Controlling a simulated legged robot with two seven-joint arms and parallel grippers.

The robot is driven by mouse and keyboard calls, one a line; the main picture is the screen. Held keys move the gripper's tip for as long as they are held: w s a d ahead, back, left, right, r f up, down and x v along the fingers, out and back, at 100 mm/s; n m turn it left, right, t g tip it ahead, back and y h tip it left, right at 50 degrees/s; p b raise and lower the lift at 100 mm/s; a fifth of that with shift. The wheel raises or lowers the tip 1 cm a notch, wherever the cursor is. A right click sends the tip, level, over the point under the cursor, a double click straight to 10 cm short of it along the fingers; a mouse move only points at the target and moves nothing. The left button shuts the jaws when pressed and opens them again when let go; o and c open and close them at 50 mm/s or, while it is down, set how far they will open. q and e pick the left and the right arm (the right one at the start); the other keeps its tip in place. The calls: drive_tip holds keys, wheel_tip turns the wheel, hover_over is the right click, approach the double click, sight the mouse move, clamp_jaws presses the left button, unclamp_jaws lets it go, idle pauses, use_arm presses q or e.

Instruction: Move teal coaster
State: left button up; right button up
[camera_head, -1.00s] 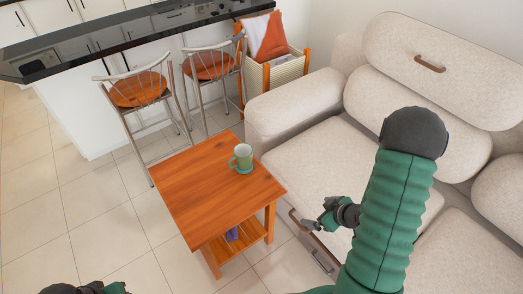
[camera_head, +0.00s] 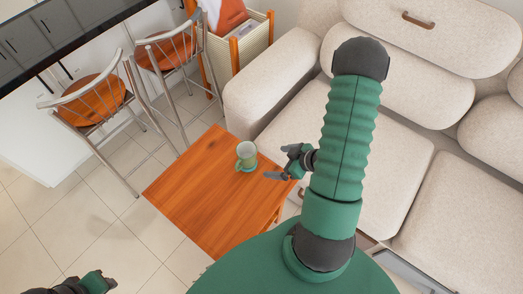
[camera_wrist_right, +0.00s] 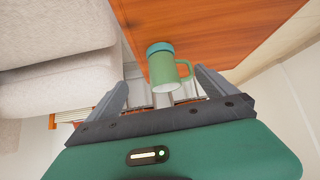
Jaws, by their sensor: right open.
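The teal coaster (camera_head: 246,168) lies on the wooden table near its back right edge, mostly hidden under a green mug (camera_head: 246,152) that stands upright on it. In the right wrist view, which looks upside down, the coaster (camera_wrist_right: 160,47) shows at the mug's base, with the mug (camera_wrist_right: 168,68) beyond and between my fingers. My right gripper (camera_head: 277,163) is open and empty, to the right of the mug and apart from it, near the table's right edge. My left gripper (camera_head: 98,283) is partly in view at the lower left; its jaws are unclear.
The wooden table (camera_head: 200,195) is otherwise clear. A beige sofa (camera_head: 345,125) stands close on its right. Two bar stools (camera_head: 95,95) and a dark-topped counter (camera_head: 75,35) are at the left. A storage basket (camera_head: 240,50) stands behind. Tiled floor is free at the lower left.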

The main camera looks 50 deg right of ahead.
sight(255, 162)
drive_tip(key=shift+w+a+r, duration=0.15)
drive_tip(key=b+x, duration=0.4)
drive_tip(key=x, duration=1.1)
drive_tip(key=shift+w+f, duration=0.2)
drive_tip(key=shift+f, duration=0.2)
drive_tip(key=shift+w+f+b, duration=0.3)
drive_tip(key=shift+w+f, duration=0.05)
drive_tip(key=shift+w, duration=0.1)
